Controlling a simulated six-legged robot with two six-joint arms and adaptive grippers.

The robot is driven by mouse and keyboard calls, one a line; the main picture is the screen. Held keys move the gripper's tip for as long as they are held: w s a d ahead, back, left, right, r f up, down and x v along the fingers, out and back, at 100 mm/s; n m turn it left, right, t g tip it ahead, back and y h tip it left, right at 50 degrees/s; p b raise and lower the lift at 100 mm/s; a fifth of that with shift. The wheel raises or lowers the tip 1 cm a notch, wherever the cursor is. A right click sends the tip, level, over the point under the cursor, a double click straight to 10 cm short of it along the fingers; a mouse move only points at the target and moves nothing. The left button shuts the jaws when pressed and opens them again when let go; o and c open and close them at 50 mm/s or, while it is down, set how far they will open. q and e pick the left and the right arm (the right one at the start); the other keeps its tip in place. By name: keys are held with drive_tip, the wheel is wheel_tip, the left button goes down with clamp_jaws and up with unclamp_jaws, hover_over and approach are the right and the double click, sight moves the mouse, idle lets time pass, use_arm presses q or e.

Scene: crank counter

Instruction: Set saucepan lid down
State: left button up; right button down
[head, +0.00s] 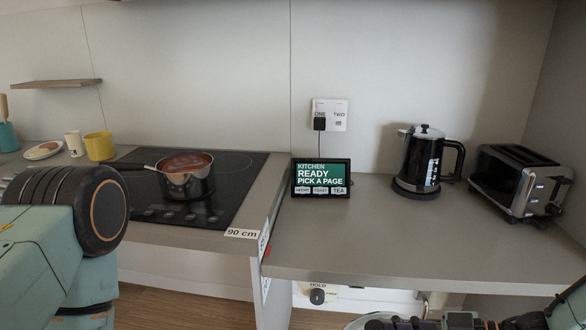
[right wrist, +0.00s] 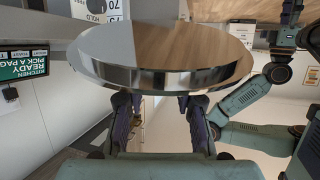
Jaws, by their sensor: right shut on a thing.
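The saucepan lid (right wrist: 165,55) is a shiny round metal disc that fills the upper middle of the right wrist view. My right gripper (right wrist: 157,104) is shut on it, with one finger at each side below the disc. The grasped part itself is hidden. In the head view, a pale sliver of the lid (head: 362,323) shows at the bottom edge, below the counter front. The saucepan (head: 186,180) stands uncovered on the black hob, with red contents and its handle pointing left. My left arm shows at the left, but its gripper is out of the picture.
The counter (head: 390,235) is clear in front of the small screen (head: 321,178) and the kettle (head: 423,165). A toaster (head: 520,180) stands at the right. A yellow mug (head: 99,146) and a plate (head: 43,151) stand left of the hob (head: 240,172). The counter steps at the 90 cm label.

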drive_tip(key=r+m+t, duration=0.1)
drive_tip(key=s+r+t+h, duration=0.1)
drive_tip(key=r, duration=0.1)
drive_tip(key=shift+s+d+m, duration=0.1)
drive_tip(key=shift+s+m, duration=0.05)
drive_tip(key=shift+m, duration=0.25)
drive_tip(key=shift+w+d+r+m+t, duration=0.3)
drive_tip(key=shift+w+d+r, duration=0.15)
drive_tip(key=shift+r, duration=0.1)
